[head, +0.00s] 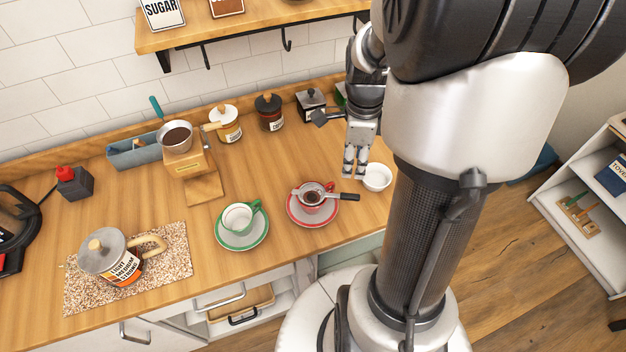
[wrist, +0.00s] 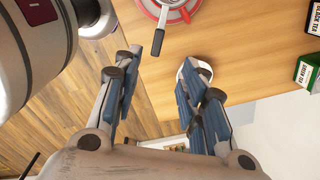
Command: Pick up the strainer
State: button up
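The strainer (head: 312,198) rests over the red cup on the red-rimmed saucer (head: 301,219), its black handle pointing right. In the wrist view its black handle (wrist: 158,41) reaches down from the top edge, and much of its bowl is cut off. My gripper (head: 354,174) is above the counter's right part, behind the strainer handle in the head view. In the wrist view my gripper (wrist: 158,59) has its fingers apart with nothing between them, and the handle end is just beyond the fingertips.
A small white bowl (head: 377,178) stands right of my gripper. A green cup (head: 238,217) on its saucer is left of the strainer. Tea boxes (wrist: 308,75) show at right.

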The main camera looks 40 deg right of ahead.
jog(key=b, duration=0.3)
send_near(344, 195)
jog(key=f, duration=0.2)
jog(key=d+f, duration=0.1)
jog(key=f, duration=0.3)
jog(key=f+b, duration=0.1)
jog(key=f, duration=0.1)
jog(key=a+f+b, duration=0.1)
jog(key=f, duration=0.1)
jog(key=shift+w+f, duration=0.15)
jog(key=shift+w, duration=0.05)
jog(key=shift+d, duration=0.1)
jog(key=shift+c, duration=0.3)
grip_shut()
